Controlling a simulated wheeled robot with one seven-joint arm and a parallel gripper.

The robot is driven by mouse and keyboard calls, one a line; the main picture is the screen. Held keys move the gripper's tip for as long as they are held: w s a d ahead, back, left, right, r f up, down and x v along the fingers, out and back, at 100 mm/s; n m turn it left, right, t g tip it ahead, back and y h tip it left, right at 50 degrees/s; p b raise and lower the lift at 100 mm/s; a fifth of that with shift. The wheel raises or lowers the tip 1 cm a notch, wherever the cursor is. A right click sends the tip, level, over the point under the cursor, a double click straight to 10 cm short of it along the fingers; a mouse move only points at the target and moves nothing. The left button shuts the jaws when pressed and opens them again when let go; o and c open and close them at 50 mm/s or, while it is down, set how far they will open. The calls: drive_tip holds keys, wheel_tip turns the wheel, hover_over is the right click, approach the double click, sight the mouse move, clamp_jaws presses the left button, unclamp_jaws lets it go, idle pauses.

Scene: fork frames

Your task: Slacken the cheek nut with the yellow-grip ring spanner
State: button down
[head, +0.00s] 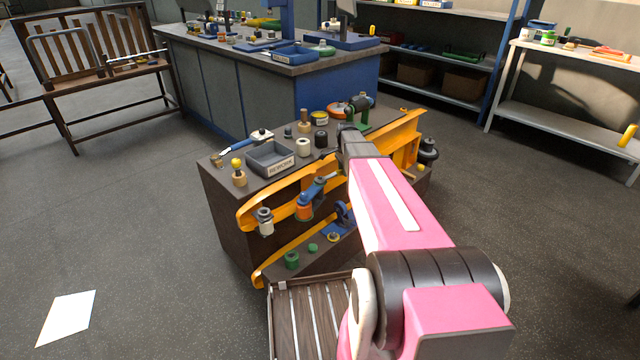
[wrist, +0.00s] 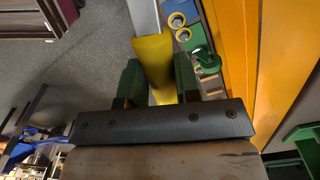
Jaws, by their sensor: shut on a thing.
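In the wrist view my gripper (wrist: 158,66) has its green fingers on either side of a yellow grip (wrist: 153,52), shut on it. A flat grey shank (wrist: 144,16) runs from the grip out of the top of the picture, so the spanner's ring end is out of sight. In the head view my pink arm reaches over the dark bench, and the gripper and spanner are hidden behind it. An orange frame (head: 290,190) runs along the bench front; it shows at the right of the wrist view (wrist: 277,70). I cannot tell which fitting is the cheek nut.
On the bench top stand a grey REWORK tray (head: 270,157), several small cylinders and a green machine (head: 357,112). A slatted wooden piece (head: 310,310) is below in front.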

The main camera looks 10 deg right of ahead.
drive_tip(key=shift+w+a+n, duration=0.25)
drive_tip(key=shift+w+n, duration=0.35)
drive_tip(key=shift+w+a+n, duration=0.2)
drive_tip(key=shift+w+n, duration=0.35)
drive_tip(key=shift+n, duration=0.05)
idle(0.8)
drive_tip(key=shift+w+a+n, duration=0.4)
drive_tip(key=shift+w+n, duration=0.15)
drive_tip(key=shift+n, duration=0.15)
drive_tip(key=shift+w+a+n, duration=0.35)
drive_tip(key=shift+w+n, duration=0.2)
drive_tip(key=shift+n, duration=0.15)
idle(0.8)
drive_tip(key=shift+s, duration=0.1)
drive_tip(key=c, duration=1.7)
unclamp_jaws()
clamp_jaws()
unclamp_jaws()
clamp_jaws()
drive_tip(key=shift+d, duration=0.15)
drive_tip(key=shift+r, duration=1.05)
